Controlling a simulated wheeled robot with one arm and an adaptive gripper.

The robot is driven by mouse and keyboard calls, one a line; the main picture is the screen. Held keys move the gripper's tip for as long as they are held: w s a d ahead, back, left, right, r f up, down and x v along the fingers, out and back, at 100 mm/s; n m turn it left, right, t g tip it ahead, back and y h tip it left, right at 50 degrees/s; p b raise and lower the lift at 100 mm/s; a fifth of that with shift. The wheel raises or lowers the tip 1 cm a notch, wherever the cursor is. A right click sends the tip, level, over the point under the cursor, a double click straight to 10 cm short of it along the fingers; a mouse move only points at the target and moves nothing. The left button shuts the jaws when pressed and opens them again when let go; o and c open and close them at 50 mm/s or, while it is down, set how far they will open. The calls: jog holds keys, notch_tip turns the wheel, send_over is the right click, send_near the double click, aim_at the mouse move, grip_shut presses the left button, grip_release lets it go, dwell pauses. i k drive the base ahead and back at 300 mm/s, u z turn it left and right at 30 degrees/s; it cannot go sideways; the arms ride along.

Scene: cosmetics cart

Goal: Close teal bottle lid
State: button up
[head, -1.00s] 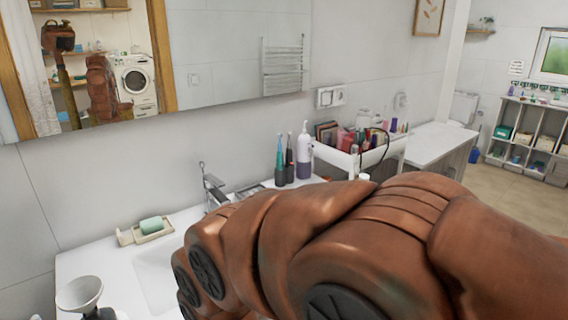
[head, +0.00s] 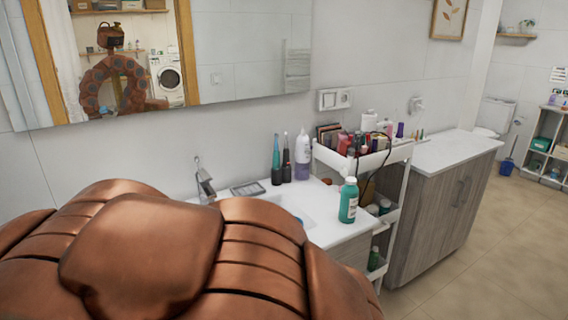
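A teal bottle (head: 348,204) with a white label and a white top stands upright near the right front corner of the white sink counter. Whether its lid is open or closed is too small to tell. My large copper-coloured arm fills the lower left of the head view and hides much of the counter. My gripper is not visible. Another green bottle (head: 374,258) sits on a lower shelf of the cart.
A white cart (head: 370,160) holding many cosmetics stands right of the counter (head: 325,228). Two electric toothbrushes (head: 276,163) and a lilac pump bottle (head: 302,156) stand by the wall. A faucet (head: 204,184) rises behind my arm. Floor at right is clear.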

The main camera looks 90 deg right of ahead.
aim_at(343, 172)
jog(key=u, duration=0.1)
jog(key=k, duration=1.35)
jog(key=z, duration=0.95)
